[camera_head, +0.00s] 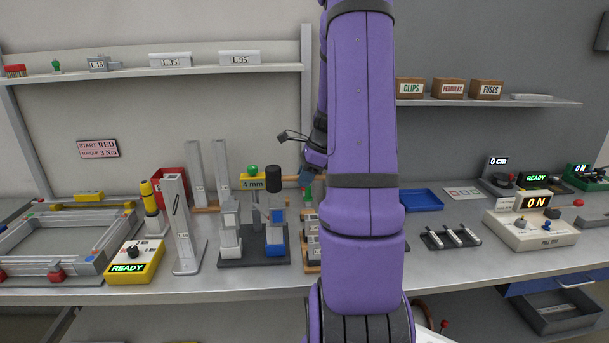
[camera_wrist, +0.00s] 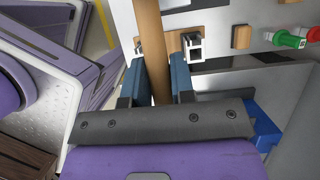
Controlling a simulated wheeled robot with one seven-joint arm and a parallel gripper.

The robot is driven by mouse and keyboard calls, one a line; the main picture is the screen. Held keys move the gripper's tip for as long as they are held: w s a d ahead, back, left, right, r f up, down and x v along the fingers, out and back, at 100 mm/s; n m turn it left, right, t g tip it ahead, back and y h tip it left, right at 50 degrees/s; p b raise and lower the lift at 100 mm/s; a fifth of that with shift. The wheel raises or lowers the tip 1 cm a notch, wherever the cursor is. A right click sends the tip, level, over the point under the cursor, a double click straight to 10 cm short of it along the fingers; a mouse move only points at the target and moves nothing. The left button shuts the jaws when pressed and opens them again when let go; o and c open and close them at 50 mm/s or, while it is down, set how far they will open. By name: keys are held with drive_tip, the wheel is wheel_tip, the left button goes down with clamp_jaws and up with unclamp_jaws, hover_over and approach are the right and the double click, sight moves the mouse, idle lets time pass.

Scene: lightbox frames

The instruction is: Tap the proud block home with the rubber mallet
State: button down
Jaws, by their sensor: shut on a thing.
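My gripper (camera_head: 307,179) is partly hidden behind my purple arm in the head view. In the wrist view my gripper's two blue-grey fingers (camera_wrist: 157,75) are shut on the mallet's wooden handle (camera_wrist: 152,35). In the head view the mallet's dark head (camera_head: 273,176) shows at the left end of the roughly level handle. It appears over a grey post with blue patches (camera_head: 277,216) on a dark base (camera_head: 236,262). Which part is the proud block, and whether the head touches the post, I cannot tell.
A second grey post (camera_head: 230,232) stands left on the same base. A yellow 4 mm sign (camera_head: 252,184) is behind. Tall grey stands (camera_head: 184,235) and a yellow READY box (camera_head: 134,262) are further left. A blue tray (camera_head: 421,200) lies right of my arm.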

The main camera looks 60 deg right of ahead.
wheel_tip(320, 180, down, 5)
drive_tip(key=shift+r, duration=2.4)
idle(0.5)
wheel_tip(320, 180, down, 6)
drive_tip(key=shift+r, duration=3)
